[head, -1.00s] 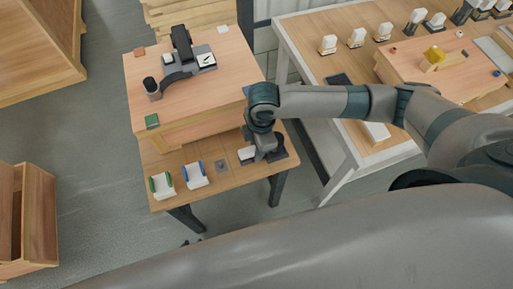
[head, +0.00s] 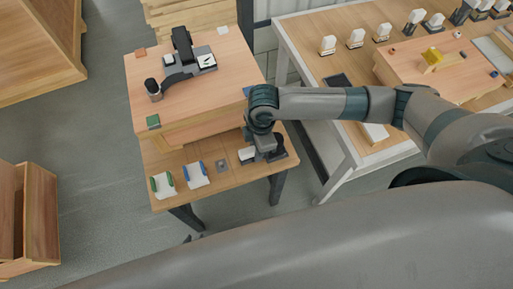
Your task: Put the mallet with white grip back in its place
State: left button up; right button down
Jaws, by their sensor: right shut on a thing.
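My right gripper (head: 265,155) is low over the right end of the small wooden table's lower level. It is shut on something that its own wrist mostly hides. A white block (head: 247,154) with a dark base is just left of the gripper, and a dark piece (head: 279,154) is just right of it. I cannot clearly make out the mallet with white grip or tell whether either piece belongs to it. My left gripper is not in view.
White holders with green sides (head: 162,185) and blue sides (head: 196,174) stand left of the gripper, with a grey plate (head: 222,167) between. A raised wooden block (head: 205,100) carries a dark device (head: 178,75). A larger white-framed table (head: 310,65) stands right.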

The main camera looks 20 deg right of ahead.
jog(key=shift+f, duration=0.35)
jog(key=c, duration=1.5)
grip_release()
jog(key=shift+o, duration=0.2)
jog(key=shift+r, duration=0.1)
notch_tip(320, 180, up, 17)
jog(key=d, duration=0.1)
jog(key=shift+d, duration=0.2)
jog(key=shift+a, duration=0.1)
